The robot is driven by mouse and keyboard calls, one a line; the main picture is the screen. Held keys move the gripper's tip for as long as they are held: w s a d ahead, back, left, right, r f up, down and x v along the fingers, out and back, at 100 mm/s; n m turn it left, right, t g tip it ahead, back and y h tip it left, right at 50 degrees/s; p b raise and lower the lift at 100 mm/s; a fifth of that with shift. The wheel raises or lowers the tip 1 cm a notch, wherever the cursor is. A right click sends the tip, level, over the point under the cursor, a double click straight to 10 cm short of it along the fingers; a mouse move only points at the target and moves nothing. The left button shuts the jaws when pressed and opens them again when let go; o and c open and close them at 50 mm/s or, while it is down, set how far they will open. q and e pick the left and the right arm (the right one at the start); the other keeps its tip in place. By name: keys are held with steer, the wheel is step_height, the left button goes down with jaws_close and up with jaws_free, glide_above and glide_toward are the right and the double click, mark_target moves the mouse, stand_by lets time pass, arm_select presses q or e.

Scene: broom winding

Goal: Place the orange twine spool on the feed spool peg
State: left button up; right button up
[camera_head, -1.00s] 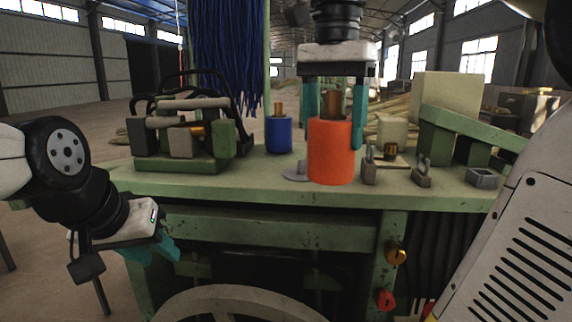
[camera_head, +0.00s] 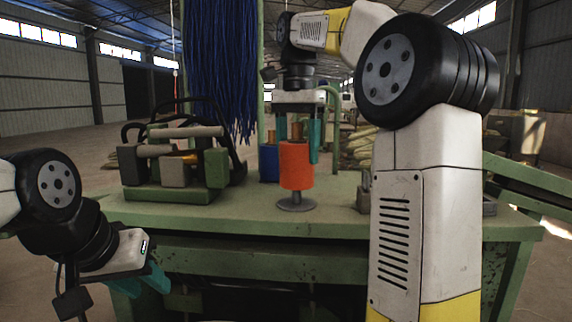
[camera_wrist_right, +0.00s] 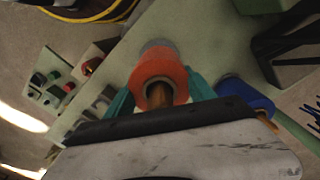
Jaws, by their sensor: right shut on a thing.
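The orange twine spool (camera_head: 296,166) is upright, gripped by my right gripper (camera_head: 299,140), whose teal fingers are around its upper part. Directly below it on the green bench is a grey round base with a short stem (camera_head: 296,203), which looks like the feed spool peg. A bit of stem shows under the spool; how far the peg enters it is hidden. In the right wrist view the spool (camera_wrist_right: 157,74) has a copper-coloured core, and the grey base (camera_wrist_right: 158,44) shows beyond it. My left gripper (camera_head: 143,283) is empty, fingers apart, at the bench's front left.
A blue spool (camera_head: 268,164) stands just behind and left of the orange one. A green fixture with a grey roller (camera_head: 178,160) is on the bench's left. Blue strands (camera_head: 221,65) hang behind. My right arm hides much of the bench's right side.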

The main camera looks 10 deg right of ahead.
mark_target(298, 129)
steer(key=shift+f, duration=1.65)
steer(key=shift+f, duration=0.1)
steer(key=o, duration=1.7)
steer(key=shift+c, duration=0.2)
steer(key=shift+r, duration=3.85)
